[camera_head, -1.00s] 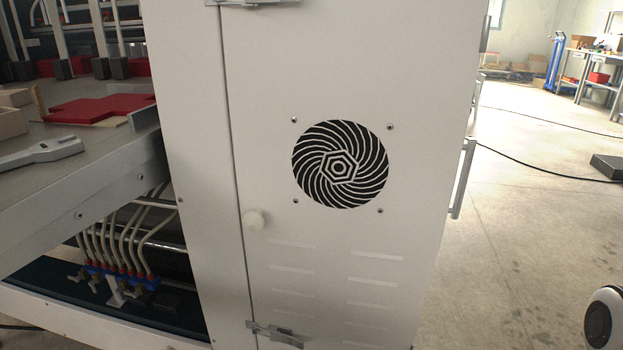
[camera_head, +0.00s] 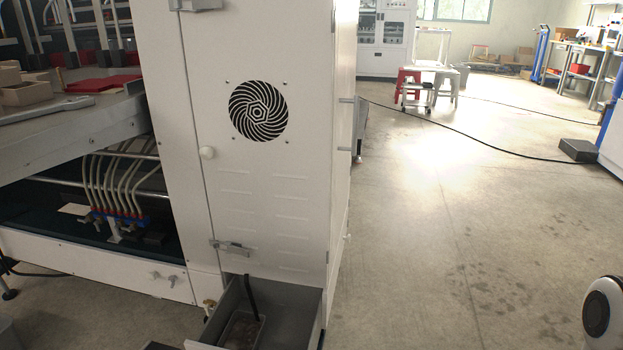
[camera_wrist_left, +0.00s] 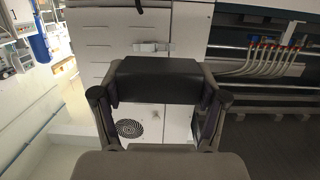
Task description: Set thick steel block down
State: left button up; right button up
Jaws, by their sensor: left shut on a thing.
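My left gripper (camera_wrist_left: 158,98) shows only in the left wrist view, with its two fingers closed on the sides of a dark block. The thick steel block (camera_wrist_left: 158,78) is dark and rectangular and lies across between the fingers. It is held up in front of the white machine cabinet, apart from any surface as far as I can see. The wrist picture shows the cabinet upside down. My left gripper and the held block are out of the head view. My right gripper is in neither current view.
The white cabinet (camera_head: 250,190) with a round fan grille stands left of centre. An open grey drawer (camera_head: 290,310) holding a small tray sticks out at its foot. A dark block (camera_head: 578,150) lies on the floor at right. The concrete floor (camera_head: 450,230) is widely clear.

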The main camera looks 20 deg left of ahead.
pick_arm(q)
jog(key=shift+w+d+h, duration=0.15)
jog(key=shift+w, duration=0.5)
jog(key=shift+w+d+h, duration=0.15)
jog(key=shift+w, duration=0.45)
jog(key=w+d+r+m+h, duration=0.2)
jog(key=w+d+r+h, duration=0.1)
jog(key=w+d+r, duration=0.55)
jog(key=w+d+r+m+h, duration=0.2)
jog(key=w+d+r, duration=0.55)
jog(key=d, duration=0.65)
notch_tip(320, 180, up, 24)
jog(key=n+y+p, duration=0.3)
jog(key=y+p, duration=0.1)
jog(key=p, duration=3)
jog(key=s+f, duration=0.5)
jog(key=shift+s+d, duration=0.15)
jog(key=shift+d, duration=0.3)
jog(key=shift+f, duration=0.15)
